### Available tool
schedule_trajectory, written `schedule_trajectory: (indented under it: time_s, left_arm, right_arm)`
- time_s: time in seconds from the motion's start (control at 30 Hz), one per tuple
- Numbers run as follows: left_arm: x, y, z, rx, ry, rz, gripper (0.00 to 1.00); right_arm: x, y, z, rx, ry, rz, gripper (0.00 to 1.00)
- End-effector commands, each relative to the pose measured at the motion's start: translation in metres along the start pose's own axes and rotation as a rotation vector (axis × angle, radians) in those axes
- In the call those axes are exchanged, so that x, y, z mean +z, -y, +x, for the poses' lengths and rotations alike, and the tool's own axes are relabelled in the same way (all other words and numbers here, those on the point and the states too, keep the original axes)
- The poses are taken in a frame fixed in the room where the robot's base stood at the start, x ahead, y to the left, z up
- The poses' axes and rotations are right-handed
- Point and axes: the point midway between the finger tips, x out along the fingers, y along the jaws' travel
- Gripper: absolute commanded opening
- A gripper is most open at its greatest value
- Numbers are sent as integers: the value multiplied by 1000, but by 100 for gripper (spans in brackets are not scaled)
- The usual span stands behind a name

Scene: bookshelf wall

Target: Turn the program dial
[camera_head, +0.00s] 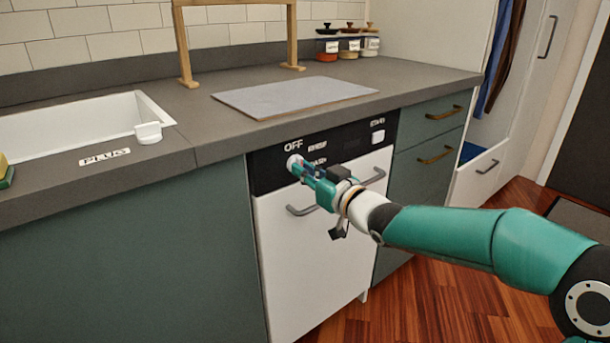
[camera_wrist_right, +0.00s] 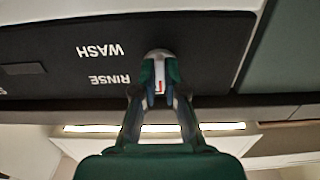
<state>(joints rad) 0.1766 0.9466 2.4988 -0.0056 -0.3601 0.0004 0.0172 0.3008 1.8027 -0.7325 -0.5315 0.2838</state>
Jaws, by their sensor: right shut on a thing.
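The program dial (camera_head: 293,161) is a small white knob on the black panel (camera_head: 268,180) of the white dishwasher, below the word OFF. In the right wrist view the dial (camera_wrist_right: 159,60) shows pale with a red mark, beside the upside-down words WASH and RINSE. My right gripper (camera_head: 300,168) is shut on the dial, with its green fingers (camera_wrist_right: 159,90) on either side of it. The fingers hide part of the dial, and I cannot tell for sure which label it points to. My left gripper is out of view.
A white button (camera_head: 378,137) sits at the panel's right end. The dishwasher door handle (camera_head: 301,210) lies below my gripper. The countertop above holds a grey board (camera_head: 290,98) and a white sink (camera_head: 70,125). The wooden floor on the right is open.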

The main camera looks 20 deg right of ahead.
Motion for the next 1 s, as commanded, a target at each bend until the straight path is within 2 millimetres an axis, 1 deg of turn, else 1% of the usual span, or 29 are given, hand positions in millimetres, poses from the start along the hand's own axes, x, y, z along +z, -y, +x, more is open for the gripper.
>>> schedule_trajectory:
  time_s: [0.03, 0.43, 0.47, 0.5, 0.6, 0.87, 1.0]
  left_arm:
    - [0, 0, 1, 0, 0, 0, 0]
    - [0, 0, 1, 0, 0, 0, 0]
    - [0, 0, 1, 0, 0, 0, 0]
    - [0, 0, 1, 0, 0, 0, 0]
    - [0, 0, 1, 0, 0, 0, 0]
    - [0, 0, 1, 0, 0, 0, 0]
    - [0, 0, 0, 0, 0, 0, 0]
  right_arm:
    - [9, 2, 0, -3, 19, -5, 0]
    - [9, 1, 0, -2, 20, -12, 0]
    - [9, 1, 0, -2, 20, -12, 14]
    - [9, 1, 0, -2, 20, -12, 20]
    - [7, 1, 0, -1, 16, -11, 35]
    - [3, 0, 0, 0, 8, -11, 35]
    - [2, 0, -5, 1, 7, -11, 35]
